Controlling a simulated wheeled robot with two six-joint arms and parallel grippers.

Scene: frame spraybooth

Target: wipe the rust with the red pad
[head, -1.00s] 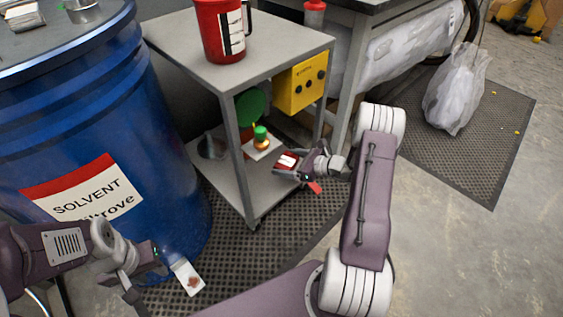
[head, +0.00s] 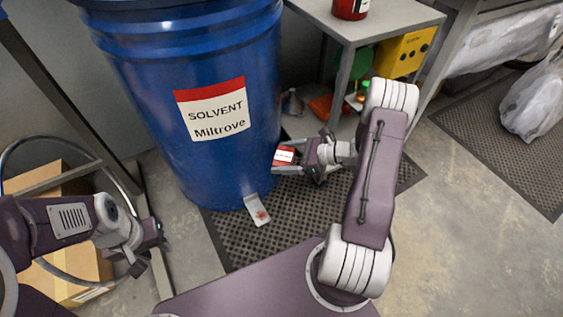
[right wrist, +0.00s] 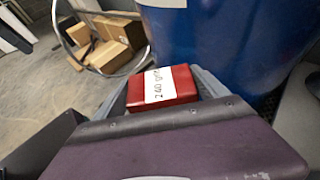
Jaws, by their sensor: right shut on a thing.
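The red pad (head: 285,156) is a small red block with a white label. My right gripper (head: 296,157) is shut on it, in front of the drum's right side. In the right wrist view the pad (right wrist: 178,88) shows its "240 grit" label. The rust (head: 262,215) is a small reddish-brown patch on a pale plate (head: 254,203) at the foot of the blue drum, over the mat's edge. The pad is above and right of the plate in the picture, apart from it. My left gripper (head: 149,250) is left of the plate, holding nothing that I can see; its jaw opening is unclear.
The blue solvent drum (head: 190,160) stands behind the plate. A grey cart (head: 385,22) is at the back right, with a red container (head: 351,8) on top and a yellow box (head: 405,54) below. Cardboard boxes (head: 75,265) are at the left. A white bag (head: 535,100) stands far right.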

